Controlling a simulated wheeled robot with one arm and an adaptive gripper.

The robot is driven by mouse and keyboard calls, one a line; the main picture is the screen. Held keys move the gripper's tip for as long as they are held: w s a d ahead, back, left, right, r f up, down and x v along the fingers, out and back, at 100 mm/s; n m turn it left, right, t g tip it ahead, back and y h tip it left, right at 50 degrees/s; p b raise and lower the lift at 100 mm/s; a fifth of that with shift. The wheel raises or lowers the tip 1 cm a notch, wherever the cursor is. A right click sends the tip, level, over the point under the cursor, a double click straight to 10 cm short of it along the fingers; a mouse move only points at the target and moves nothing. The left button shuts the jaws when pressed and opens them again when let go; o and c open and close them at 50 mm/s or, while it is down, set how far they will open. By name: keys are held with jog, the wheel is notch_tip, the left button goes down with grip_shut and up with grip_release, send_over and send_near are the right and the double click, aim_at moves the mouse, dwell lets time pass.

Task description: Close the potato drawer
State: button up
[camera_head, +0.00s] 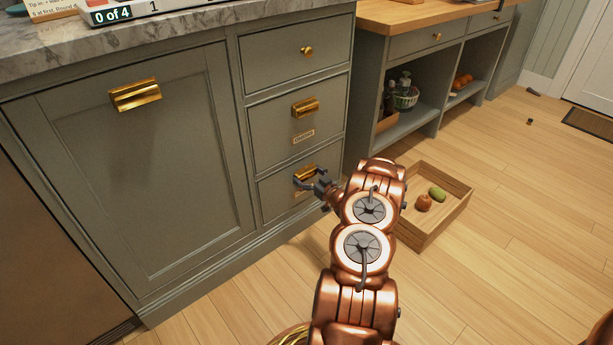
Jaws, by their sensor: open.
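The grey-green cabinet has a stack of three drawers. The bottom drawer (275,196) has a brass cup handle (304,174) and a label mostly hidden by my gripper, so I cannot read it. Its front looks flush or nearly flush with the cabinet. My gripper (308,184) is open, with its dark fingers at or just in front of this handle; I cannot tell whether they touch. The middle drawer (270,132) above appears shut, with a brass cup handle and a small label that seems to read onions.
A wooden crate (450,222) with a reddish round item and a green one stands on the floor right of my arm. A wood-topped shelf unit (415,118) stands behind. A marble counter (190,28) tops the cabinet.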

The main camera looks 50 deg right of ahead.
jog(key=shift+s, duration=0.1)
jog(key=s+a, duration=0.1)
jog(key=s, duration=1)
jog(key=shift+s, duration=0.35)
jog(key=shift+a, duration=0.1)
dwell(0.5)
